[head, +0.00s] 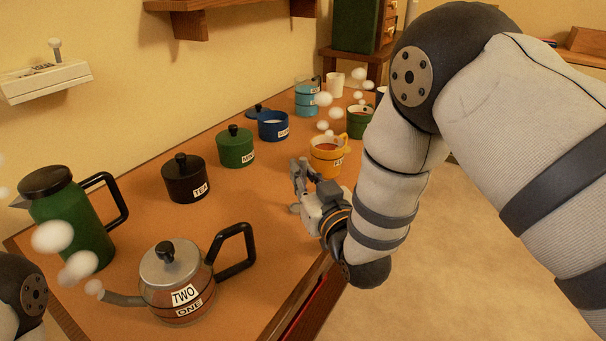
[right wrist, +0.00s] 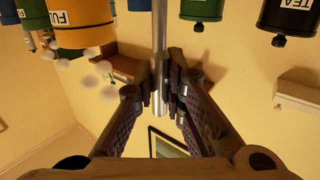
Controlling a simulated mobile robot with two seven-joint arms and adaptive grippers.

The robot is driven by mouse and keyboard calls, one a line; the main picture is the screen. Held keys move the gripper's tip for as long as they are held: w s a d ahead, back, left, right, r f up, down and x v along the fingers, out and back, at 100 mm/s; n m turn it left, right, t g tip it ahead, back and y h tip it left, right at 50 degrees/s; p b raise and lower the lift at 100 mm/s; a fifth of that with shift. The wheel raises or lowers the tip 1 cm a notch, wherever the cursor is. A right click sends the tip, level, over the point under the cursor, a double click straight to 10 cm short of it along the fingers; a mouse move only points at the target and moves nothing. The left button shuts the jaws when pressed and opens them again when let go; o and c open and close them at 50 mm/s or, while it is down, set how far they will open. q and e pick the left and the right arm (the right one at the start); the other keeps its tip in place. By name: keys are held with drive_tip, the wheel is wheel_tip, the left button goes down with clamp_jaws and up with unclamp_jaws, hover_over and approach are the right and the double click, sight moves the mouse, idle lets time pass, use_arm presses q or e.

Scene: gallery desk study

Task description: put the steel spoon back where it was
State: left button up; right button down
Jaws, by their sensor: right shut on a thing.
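The steel spoon (right wrist: 159,40) shows in the right wrist view as a thin grey metal rod running up out of the top of the picture; its far end is cut off there. My right gripper (right wrist: 165,82) is shut on this rod. In the head view my right gripper (head: 301,184) is low over the desk, just left of the orange mug (head: 326,160) and right of the green canister (head: 236,148). I cannot make out the spoon in the head view. Only a part of my left arm shows at the lower left; its gripper is out of view.
On the brown desk (head: 135,220) stand a black TEA canister (head: 186,185), a blue pot (head: 273,126), a green mug (head: 360,122), a glass-bodied kettle (head: 172,268) and a green jug (head: 75,225). Bare desk lies between the kettle and my right gripper.

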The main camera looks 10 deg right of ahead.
drive_tip(key=c, duration=1.7)
unclamp_jaws()
drive_tip(key=shift+o, duration=0.2)
drive_tip(key=shift+r, duration=0.1)
drive_tip(key=shift+s+r, duration=0.15)
drive_tip(key=shift+s, duration=0.1)
drive_tip(key=s, duration=0.3)
drive_tip(key=s+d, duration=0.1)
drive_tip(key=s, duration=0.3)
drive_tip(key=s+d+p, duration=0.1)
drive_tip(key=s, duration=0.3)
drive_tip(key=shift+s, duration=0.25)
use_arm(q)
drive_tip(key=shift+w+r+t, duration=0.3)
drive_tip(key=shift+w+r, duration=0.3)
drive_tip(key=shift+r, duration=0.05)
